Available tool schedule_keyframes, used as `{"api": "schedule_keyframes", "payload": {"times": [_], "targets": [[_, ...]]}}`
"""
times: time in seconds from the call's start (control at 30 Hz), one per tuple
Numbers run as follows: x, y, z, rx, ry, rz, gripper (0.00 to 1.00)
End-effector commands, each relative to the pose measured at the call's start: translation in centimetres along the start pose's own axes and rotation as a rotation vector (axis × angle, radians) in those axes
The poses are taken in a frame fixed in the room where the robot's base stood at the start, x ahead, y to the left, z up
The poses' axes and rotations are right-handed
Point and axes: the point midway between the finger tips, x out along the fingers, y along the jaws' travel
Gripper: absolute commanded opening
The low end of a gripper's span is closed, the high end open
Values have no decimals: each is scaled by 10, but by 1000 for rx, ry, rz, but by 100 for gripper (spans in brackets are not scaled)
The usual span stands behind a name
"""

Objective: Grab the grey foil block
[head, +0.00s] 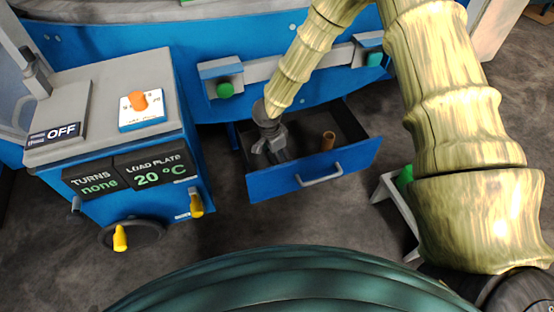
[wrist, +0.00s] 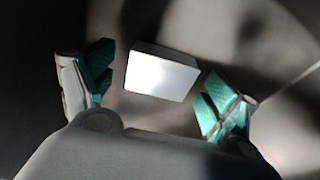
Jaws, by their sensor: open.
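The grey foil block (wrist: 162,75) shows in the wrist view as a light, box-shaped piece lying between my open fingers. My gripper (wrist: 152,88) is open, with a teal-padded finger on either side of the block and gaps to both. In the head view my gripper (head: 272,152) points down into the open blue drawer (head: 318,177). The block cannot be made out in the head view, where my gripper and arm cover that part of the drawer.
A small brown cylinder (head: 328,140) stands in the drawer to the right of my gripper. The drawer has a grey handle (head: 320,175) in front. A blue control cabinet (head: 125,140) with displays and yellow knobs stands to the left.

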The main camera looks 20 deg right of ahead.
Motion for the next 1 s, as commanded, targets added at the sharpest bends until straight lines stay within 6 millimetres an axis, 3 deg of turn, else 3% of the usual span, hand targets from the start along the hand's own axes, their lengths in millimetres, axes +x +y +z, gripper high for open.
{"api": "schedule_keyframes", "payload": {"times": [0.1,0.33,0.53,1.0], "targets": [[9,0,0,-1,0,-1,88],[10,0,0,0,0,-1,86],[10,0,0,0,0,-1,49],[1,-1,-1,1,-1,-2,49]]}}
